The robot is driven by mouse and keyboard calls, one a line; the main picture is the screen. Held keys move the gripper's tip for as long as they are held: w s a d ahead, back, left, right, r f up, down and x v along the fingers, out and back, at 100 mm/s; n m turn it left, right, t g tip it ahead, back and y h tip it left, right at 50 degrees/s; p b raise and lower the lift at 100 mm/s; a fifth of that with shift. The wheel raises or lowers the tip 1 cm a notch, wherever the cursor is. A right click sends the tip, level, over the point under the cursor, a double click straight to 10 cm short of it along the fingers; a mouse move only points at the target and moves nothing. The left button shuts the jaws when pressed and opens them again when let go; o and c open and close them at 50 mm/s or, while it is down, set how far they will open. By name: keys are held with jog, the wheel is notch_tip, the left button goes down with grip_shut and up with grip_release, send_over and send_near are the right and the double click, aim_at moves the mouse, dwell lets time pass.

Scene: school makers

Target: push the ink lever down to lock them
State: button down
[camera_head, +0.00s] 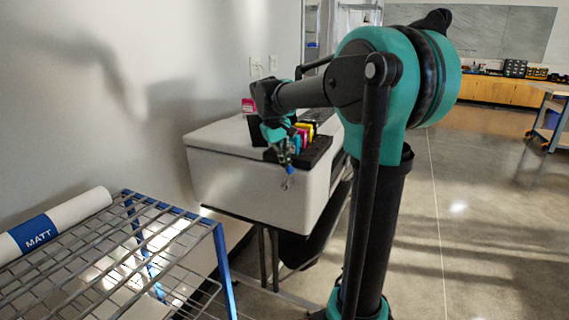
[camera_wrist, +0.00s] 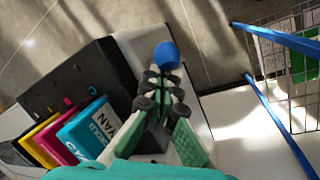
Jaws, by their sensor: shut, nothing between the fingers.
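The large white printer (camera_head: 235,160) stands against the wall in the head view. Its black ink holder (camera_head: 318,152) carries upright cartridges; the wrist view shows cyan (camera_wrist: 92,130), magenta (camera_wrist: 58,140) and yellow (camera_wrist: 40,143) ones in the holder (camera_wrist: 90,68). My gripper (camera_head: 288,183) points down by the holder's front left corner, shut and empty. In the wrist view my gripper's fingers (camera_wrist: 160,85) come together to the right of the cyan cartridge. A round blue piece (camera_wrist: 166,55) shows at their tips.
A wire rack (camera_head: 125,255) with blue edges and a white MATT roll (camera_head: 55,220) stands at the front left. The rack also shows at the right of the wrist view (camera_wrist: 285,75). Open floor (camera_head: 480,220) lies to the right.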

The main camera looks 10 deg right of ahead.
aim_at(298, 169)
jog(key=shift+s+d, duration=0.1)
jog(key=shift+d, duration=0.05)
jog(key=d+t+y, duration=0.1)
jog(key=s+d+y, duration=0.1)
jog(key=shift+s+f+t+y, duration=0.25)
jog(key=shift+t+y, duration=0.05)
jog(key=shift+t, duration=0.1)
jog(key=shift+s+d+f+m+t+y, duration=0.2)
jog(key=shift+s+d+f+t+y, duration=0.1)
jog(key=shift+d+t+y, duration=0.2)
jog(key=shift+s+d+f+m+t+y, duration=0.15)
jog(key=shift+s+d+m+t+y, duration=0.1)
jog(key=shift+d+t+y, duration=0.2)
jog(key=shift+a, duration=0.25)
jog(key=shift+w+a, duration=0.1)
jog(key=shift+w, duration=0.05)
jog(key=shift+w+a, duration=0.4)
jog(key=shift+a, duration=0.1)
